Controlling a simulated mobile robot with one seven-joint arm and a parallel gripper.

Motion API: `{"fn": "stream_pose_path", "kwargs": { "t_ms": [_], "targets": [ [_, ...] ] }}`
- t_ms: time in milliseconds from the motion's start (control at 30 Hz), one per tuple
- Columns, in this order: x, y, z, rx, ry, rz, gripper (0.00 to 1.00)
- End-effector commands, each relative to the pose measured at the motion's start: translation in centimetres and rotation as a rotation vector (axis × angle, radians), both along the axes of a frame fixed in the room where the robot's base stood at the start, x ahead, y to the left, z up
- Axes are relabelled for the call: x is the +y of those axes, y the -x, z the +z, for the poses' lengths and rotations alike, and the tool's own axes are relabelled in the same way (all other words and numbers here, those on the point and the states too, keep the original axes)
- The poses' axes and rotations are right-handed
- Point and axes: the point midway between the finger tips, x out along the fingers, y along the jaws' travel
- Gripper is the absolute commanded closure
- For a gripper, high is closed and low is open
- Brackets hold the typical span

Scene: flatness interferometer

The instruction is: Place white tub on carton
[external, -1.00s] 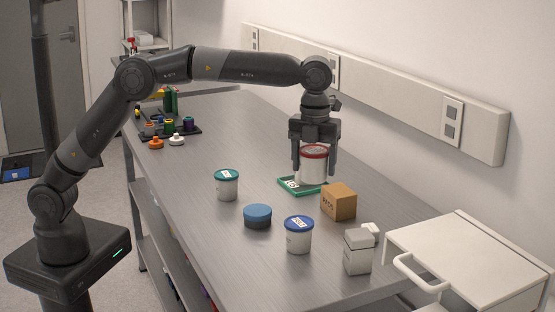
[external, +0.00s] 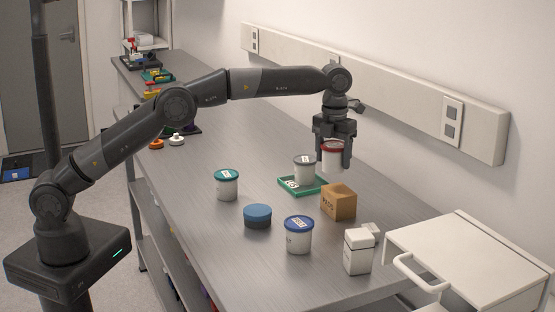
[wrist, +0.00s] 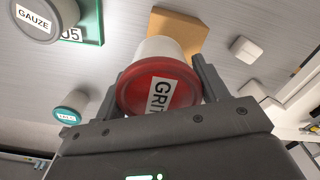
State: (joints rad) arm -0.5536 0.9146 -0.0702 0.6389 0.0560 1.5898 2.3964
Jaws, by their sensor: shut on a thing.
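My gripper (external: 333,160) is shut on a white tub with a red lid (external: 332,164). It holds the tub upright in the air, above and slightly behind the carton. In the wrist view the tub's red lid (wrist: 150,95) sits between the fingers, with a label of which "GRIT" can be read. The brown carton (external: 338,204) stands on the bench, apart from the tub; its top is clear. In the wrist view the carton (wrist: 182,28) is partly hidden behind the tub.
A grey-lidded white tub (external: 304,171) labelled GAUZE stands on a green tray (external: 290,188) left of the carton.

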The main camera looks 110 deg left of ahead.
Motion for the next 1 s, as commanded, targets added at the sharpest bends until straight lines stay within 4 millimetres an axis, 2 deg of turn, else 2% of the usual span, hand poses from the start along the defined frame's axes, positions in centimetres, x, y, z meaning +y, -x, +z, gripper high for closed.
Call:
{"fn": "stream_pose_path", "kwargs": {
  "t_ms": [200, 500, 900, 933, 1000],
  "targets": [
    [1.1, -0.1, -1.0, -0.001, -0.001, -0.001, 0.63],
    [1.1, -0.1, -4.5, -0.001, 0.0, -0.001, 0.63],
    [1.1, -0.1, -5.0, -0.001, -0.001, 0.0, 0.63],
    [1.1, -0.1, -5.0, -0.001, 0.0, 0.0, 0.31],
    [1.1, -0.1, -5.0, -0.001, 0.0, 0.0, 0.25]
  ]
}}
